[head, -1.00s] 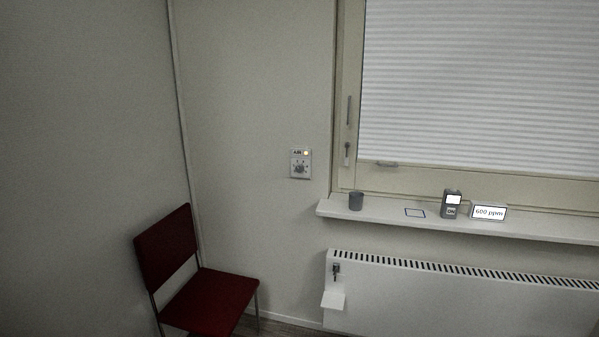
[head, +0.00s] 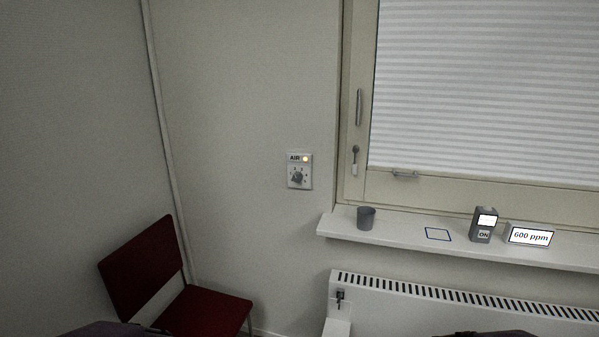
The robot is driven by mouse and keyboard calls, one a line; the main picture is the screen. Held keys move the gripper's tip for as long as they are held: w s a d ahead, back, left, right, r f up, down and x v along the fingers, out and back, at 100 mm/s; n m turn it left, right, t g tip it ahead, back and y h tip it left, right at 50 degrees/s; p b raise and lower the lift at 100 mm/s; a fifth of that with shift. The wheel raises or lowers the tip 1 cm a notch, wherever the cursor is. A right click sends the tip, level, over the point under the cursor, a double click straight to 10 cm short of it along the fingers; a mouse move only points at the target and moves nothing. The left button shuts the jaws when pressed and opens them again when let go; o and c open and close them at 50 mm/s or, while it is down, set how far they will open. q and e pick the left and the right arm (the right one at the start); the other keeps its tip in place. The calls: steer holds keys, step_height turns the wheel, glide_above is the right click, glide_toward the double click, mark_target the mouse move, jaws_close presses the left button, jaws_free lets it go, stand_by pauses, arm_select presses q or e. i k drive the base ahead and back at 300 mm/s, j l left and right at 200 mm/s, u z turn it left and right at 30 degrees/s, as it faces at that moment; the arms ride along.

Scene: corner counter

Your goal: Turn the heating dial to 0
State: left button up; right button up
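A white wall panel (head: 299,158) reads "AIR" beside a lit yellow lamp. Below the label is a dark grey rotary dial (head: 298,177) with small marks around it, too small to read. No dial in view is legibly labelled as heating. A small dark fitting (head: 340,295) sits at the upper left end of the white radiator (head: 440,310); I cannot tell whether it is a dial or read any setting on it. Dark parts of my arms show at the bottom edge, but neither gripper is in view.
A white window sill (head: 400,233) holds a grey cup (head: 366,217), a blue square outline (head: 438,234), a grey device (head: 484,224) marked "ON" and a display (head: 530,235) reading "600 ppm". A dark red chair (head: 205,312) stands left of the radiator. A white box (head: 337,327) is below the fitting.

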mark_target(298, 177)
steer(key=i+j, duration=1)
